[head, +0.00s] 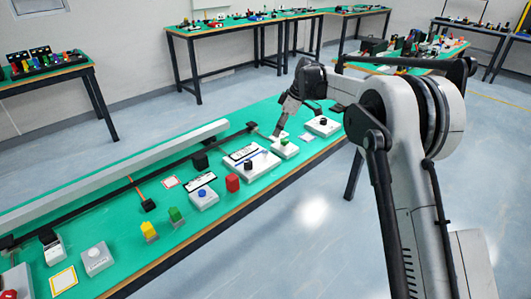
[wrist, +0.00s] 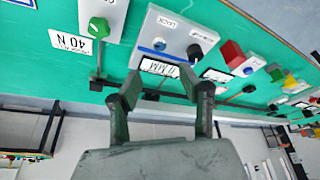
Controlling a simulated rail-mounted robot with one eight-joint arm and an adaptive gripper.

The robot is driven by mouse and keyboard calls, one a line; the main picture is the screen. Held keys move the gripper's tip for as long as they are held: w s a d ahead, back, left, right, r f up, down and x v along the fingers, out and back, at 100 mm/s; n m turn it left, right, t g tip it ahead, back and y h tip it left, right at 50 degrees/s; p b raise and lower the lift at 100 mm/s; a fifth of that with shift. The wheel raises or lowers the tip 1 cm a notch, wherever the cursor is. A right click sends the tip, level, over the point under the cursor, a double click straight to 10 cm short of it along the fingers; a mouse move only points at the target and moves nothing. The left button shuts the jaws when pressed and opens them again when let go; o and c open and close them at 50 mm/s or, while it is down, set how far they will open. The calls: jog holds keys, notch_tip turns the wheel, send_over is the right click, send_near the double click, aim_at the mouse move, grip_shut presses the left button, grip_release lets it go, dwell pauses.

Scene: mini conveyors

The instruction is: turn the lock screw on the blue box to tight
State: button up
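No box is blue all over. A pale grey box (wrist: 176,30) marked LOCK shows in the wrist view, with a thin blue stripe, a small blue part (wrist: 158,43) and a black knob (wrist: 194,52). It appears to be the pale box (head: 262,163) in the head view. Another white box (head: 204,201) has a blue button (head: 202,193). I cannot tell which is meant. My gripper (head: 277,134) is over the table near the green-button box; in the wrist view its fingers (wrist: 161,82) are apart and empty, below the LOCK box in the picture. No contact shows.
A red block (head: 232,183) is beside the LOCK box. A long pale rail (head: 120,172) runs along the back of the green table.

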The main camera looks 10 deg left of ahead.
aim_at(266, 152)
jog(key=b+x, duration=0.1)
jog(key=x, duration=1.2)
jog(key=shift+a+f, duration=0.1)
jog(key=shift+f, duration=0.1)
grip_shut()
